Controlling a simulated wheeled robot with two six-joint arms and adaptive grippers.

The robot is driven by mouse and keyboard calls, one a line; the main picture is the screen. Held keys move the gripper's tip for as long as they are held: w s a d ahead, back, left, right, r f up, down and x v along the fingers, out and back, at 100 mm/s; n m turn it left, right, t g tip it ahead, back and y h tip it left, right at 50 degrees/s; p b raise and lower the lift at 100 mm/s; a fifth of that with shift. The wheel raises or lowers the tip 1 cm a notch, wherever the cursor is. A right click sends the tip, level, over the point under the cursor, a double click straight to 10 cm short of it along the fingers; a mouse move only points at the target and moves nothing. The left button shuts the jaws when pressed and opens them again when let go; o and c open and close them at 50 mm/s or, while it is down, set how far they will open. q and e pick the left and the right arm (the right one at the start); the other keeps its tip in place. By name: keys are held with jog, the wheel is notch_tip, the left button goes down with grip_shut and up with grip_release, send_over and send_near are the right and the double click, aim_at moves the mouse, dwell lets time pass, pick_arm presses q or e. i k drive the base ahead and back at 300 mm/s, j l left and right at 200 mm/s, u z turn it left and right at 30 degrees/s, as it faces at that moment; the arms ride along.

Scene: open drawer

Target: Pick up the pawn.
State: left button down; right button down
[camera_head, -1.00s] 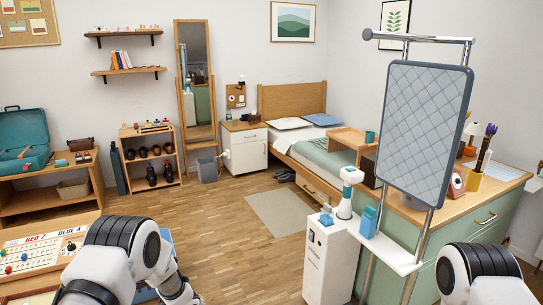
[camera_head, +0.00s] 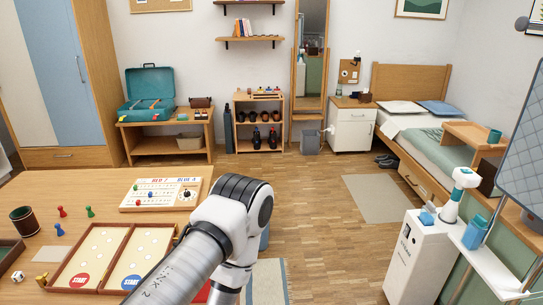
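Several small pawns stand on the wooden table at the left: a red pawn (camera_head: 62,211), a green pawn (camera_head: 89,211) and a blue pawn (camera_head: 59,230). A small yellow piece (camera_head: 41,280) sits at the left edge of the game board; whether it is a pawn is hard to tell. My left arm rises in front of the table's right end, with its elbow to the right of the board. Neither of my grippers is in view.
On the table (camera_head: 110,187) are a folding game board (camera_head: 109,257), a scoreboard (camera_head: 160,194), a dark cup (camera_head: 24,220) and a die (camera_head: 18,276). Open wooden floor (camera_head: 310,215) lies to the right. A white cart (camera_head: 421,255) stands at the lower right.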

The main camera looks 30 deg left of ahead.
aim_at(62, 214)
jog(key=j+u, duration=0.2)
jog(key=u, duration=1.35)
